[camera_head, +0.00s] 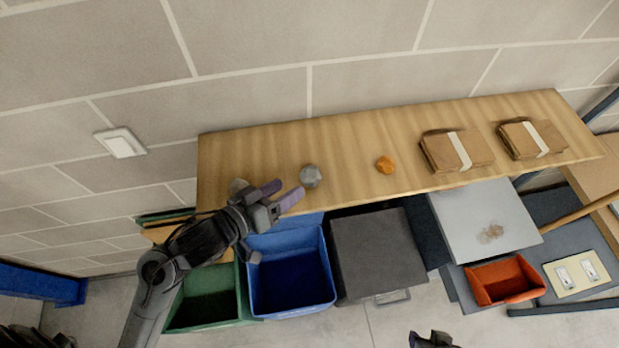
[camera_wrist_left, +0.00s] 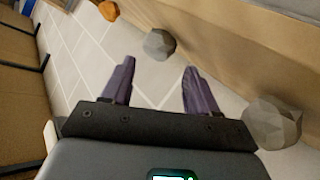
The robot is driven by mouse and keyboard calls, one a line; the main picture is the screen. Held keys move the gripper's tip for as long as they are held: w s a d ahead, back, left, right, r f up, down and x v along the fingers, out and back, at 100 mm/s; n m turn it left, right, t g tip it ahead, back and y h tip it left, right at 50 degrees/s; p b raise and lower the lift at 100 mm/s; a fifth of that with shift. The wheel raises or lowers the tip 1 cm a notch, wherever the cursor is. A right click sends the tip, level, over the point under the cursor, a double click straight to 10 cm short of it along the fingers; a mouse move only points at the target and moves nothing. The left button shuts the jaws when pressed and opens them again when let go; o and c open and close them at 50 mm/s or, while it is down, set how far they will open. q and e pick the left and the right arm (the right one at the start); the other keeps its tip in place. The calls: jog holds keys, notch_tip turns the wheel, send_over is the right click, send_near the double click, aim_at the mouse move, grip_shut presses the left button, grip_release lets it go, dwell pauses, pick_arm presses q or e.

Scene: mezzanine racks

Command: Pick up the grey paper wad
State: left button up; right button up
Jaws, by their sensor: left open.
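A grey crumpled wad (camera_head: 310,176) lies on the wooden shelf (camera_head: 345,140). It also shows in the left wrist view (camera_wrist_left: 160,44), just beyond the fingertips. A second grey lump (camera_head: 238,186) is partly hidden behind my left gripper in the head view; it shows in the wrist view (camera_wrist_left: 272,122), right of the fingers. My left gripper (camera_head: 283,193) is open and empty, its purple fingers pointing at the first wad, close to it but apart. A dark part at the bottom edge (camera_head: 432,341) appears to be my right gripper, mostly cut off.
An orange wad (camera_head: 385,165) lies farther right on the shelf, then two brown packets (camera_head: 457,150) with white bands. Below the shelf stand a green bin (camera_head: 207,318), a blue bin (camera_head: 325,290), a dark grey box (camera_head: 377,250) and a red-orange bin (camera_head: 505,280). A wall rises behind.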

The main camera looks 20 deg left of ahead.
aim_at(303, 178)
pick_arm(q)
jog(key=shift+x, duration=3.45)
jog(key=shift+r, duration=0.1)
jog(key=c, duration=0.7)
